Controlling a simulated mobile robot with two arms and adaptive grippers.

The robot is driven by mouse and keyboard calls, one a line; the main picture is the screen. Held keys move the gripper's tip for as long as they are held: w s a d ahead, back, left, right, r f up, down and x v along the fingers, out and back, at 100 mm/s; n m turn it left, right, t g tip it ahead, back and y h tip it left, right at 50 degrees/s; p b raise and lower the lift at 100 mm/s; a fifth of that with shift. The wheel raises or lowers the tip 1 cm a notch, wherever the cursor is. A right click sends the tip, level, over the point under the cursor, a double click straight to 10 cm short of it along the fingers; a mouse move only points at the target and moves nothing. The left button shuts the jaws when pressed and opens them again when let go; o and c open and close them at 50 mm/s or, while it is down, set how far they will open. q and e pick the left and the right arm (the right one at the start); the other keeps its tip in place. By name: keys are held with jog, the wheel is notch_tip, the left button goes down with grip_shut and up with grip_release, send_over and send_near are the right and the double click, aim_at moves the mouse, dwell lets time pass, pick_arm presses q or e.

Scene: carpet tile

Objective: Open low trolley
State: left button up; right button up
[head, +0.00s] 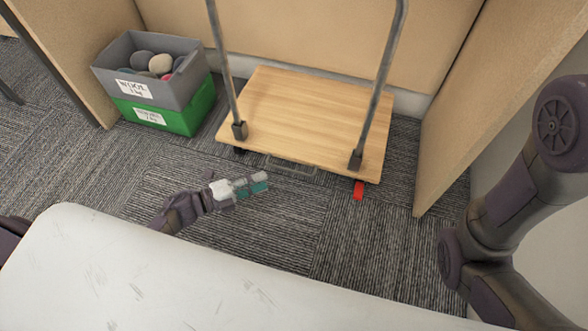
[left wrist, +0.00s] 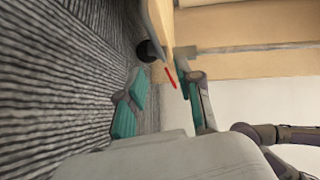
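The low trolley (head: 300,112) has a light wooden deck and a grey metal push-bar frame (head: 223,70) rising from its near side. A red pedal (head: 358,190) sticks out below the deck's near right corner. It also shows as a red strip in the left wrist view (left wrist: 170,78), near a black wheel (left wrist: 147,51). My left gripper (head: 262,181) is low over the carpet, in front of the trolley and left of the pedal. Its teal-padded fingers (left wrist: 166,88) are apart with nothing between them. My right gripper is out of view; only my right arm shows.
A grey crate of wool balls (head: 158,85) stands on a green crate (head: 180,118) left of the trolley. Tan panels (head: 500,85) flank and back the trolley. Striped carpet (head: 300,220) is clear before it. A pale surface (head: 180,275) fills the near foreground.

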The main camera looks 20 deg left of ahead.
aim_at(293, 171)
pick_arm(q)
jog(key=b+x, duration=0.4)
jog(key=x, duration=0.6)
jog(key=shift+w+d+f, duration=0.15)
jog(key=shift+w+d, duration=0.05)
jog(key=shift+w, duration=0.1)
grip_shut()
